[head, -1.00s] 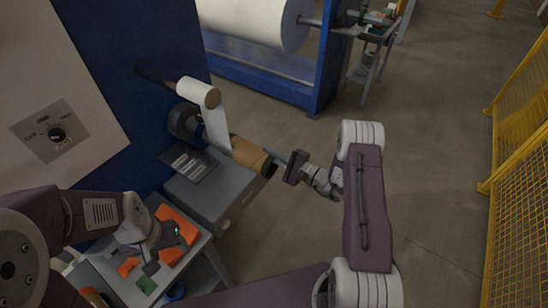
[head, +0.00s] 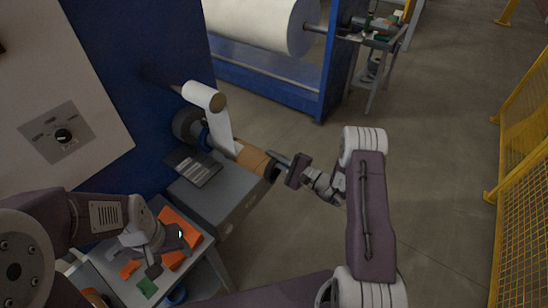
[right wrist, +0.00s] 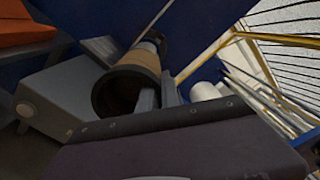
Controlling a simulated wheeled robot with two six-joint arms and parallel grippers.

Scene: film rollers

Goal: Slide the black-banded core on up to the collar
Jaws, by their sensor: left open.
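The brown core (head: 254,158) has a dark band at its open near end and sits tilted below the hanging white strip. In the right wrist view its open mouth (right wrist: 116,92) faces me. My right gripper (head: 281,161) is at that end, with one finger in the mouth and the other outside the wall; the jaws look closed on the wall. A blue ring (head: 205,138), perhaps the collar, shows beyond the core's far end, partly hidden by the strip. The shaft inside the core is hidden. My left gripper (head: 168,254) is open and empty over the small table.
A grey box (head: 214,195) lies under the core. The small table (head: 196,262) holds orange pieces (head: 178,224) and a green piece (head: 147,287). A blue machine wall (head: 150,120) stands at left, and a yellow fence (head: 520,210) at right. The floor between is clear.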

